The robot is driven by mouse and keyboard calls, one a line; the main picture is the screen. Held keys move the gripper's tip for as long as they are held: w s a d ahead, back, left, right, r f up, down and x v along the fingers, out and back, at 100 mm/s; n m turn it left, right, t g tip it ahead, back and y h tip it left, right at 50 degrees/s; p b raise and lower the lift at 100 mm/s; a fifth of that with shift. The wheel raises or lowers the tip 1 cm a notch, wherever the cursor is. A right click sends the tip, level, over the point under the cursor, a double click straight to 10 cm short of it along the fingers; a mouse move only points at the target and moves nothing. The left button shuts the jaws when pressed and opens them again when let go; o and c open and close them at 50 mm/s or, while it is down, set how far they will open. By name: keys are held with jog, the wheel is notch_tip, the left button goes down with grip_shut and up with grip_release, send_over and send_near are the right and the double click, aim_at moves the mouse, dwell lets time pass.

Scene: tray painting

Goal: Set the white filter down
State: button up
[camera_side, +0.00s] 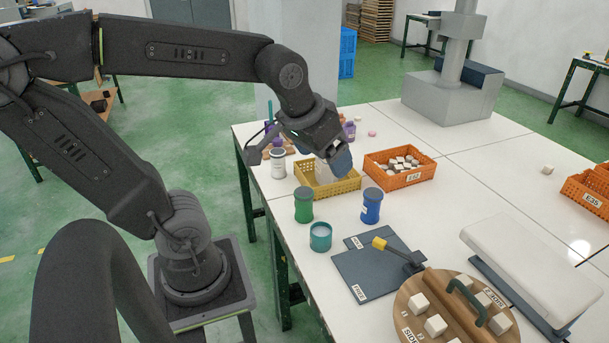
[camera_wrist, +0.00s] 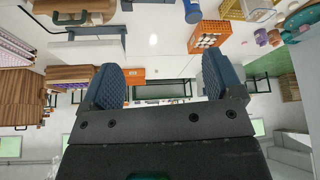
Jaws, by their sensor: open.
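My gripper (camera_side: 340,161) is above the yellow basket (camera_side: 328,189) in the side view, with its blue padded fingers angled down. In the wrist view my gripper (camera_wrist: 163,78) has its two fingers wide apart, with nothing between them. A white piece (camera_side: 322,173), perhaps the white filter, shows at the yellow basket behind the fingers. The fingers hide part of it, so I cannot tell its full shape or whether it touches them. The yellow basket also shows at the top right of the wrist view (camera_wrist: 232,10).
An orange crate of white blocks (camera_side: 400,181) stands right of the basket. Green (camera_side: 304,206) and blue (camera_side: 371,207) jars and a teal cup (camera_side: 320,238) stand in front. A dark board (camera_side: 365,272) and round wooden tray (camera_side: 415,309) lie nearer. The right-hand tabletop has free room.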

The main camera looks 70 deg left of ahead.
jog(key=s+d+f+m+h, duration=0.1)
jog(key=s+d+m, duration=0.2)
jog(key=s+d, duration=0.1)
jog(key=shift+s+t, duration=0.3)
jog(key=shift+s, duration=0.25)
jog(key=shift+d, duration=0.1)
dwell(0.7)
